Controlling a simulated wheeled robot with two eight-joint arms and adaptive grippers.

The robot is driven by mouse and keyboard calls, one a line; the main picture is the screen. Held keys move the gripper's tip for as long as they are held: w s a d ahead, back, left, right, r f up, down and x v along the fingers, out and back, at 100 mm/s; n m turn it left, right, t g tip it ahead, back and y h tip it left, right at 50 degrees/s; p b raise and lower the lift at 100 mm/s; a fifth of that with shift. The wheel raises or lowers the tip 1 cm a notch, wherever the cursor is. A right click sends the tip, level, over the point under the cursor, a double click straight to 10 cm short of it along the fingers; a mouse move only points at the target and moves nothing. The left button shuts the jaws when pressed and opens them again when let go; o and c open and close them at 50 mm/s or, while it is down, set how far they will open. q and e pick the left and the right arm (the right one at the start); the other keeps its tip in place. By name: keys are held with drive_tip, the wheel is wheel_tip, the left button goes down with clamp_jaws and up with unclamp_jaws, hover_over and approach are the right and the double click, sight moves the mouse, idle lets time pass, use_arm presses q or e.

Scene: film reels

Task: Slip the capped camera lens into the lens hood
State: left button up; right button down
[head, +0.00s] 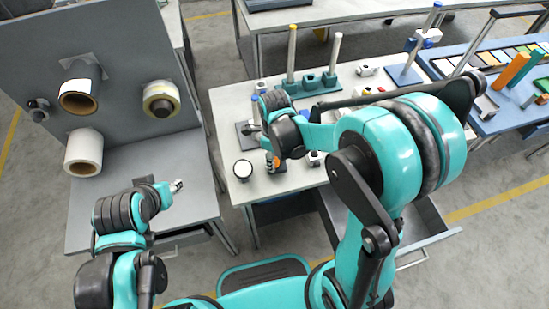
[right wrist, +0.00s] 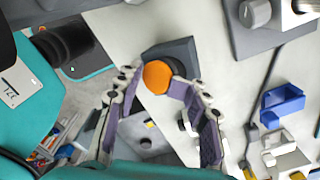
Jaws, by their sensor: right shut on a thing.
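The orange round cap of the lens (right wrist: 157,77) shows between the two fingertips of my right gripper (right wrist: 154,80) in the right wrist view. The gripper is shut on the capped lens, and the lens body is mostly hidden behind the cap. A dark grey block (right wrist: 184,50) lies just beyond the lens; a dark round edge shows there, but I cannot tell whether it is the hood or whether the lens touches it. In the head view my right gripper (head: 262,130) is over the white table's left part. My left gripper (head: 178,185) is away from the table; its jaws are too small to read.
A white-topped round item (head: 243,169) stands at the white table's front left corner (head: 235,190). A teal stand with upright posts (head: 310,82) is behind my right gripper. A drawer (head: 425,225) stands open in front.

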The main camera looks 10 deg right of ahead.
drive_tip(key=shift+w+a, duration=0.1)
drive_tip(key=shift+f+b, duration=0.6)
drive_tip(key=shift+f, duration=0.05)
idle(0.4)
drive_tip(key=c, duration=1.2)
unclamp_jaws()
drive_tip(key=shift+o, duration=0.2)
wheel_tip(320, 180, up, 11)
drive_tip(key=p, duration=0.8)
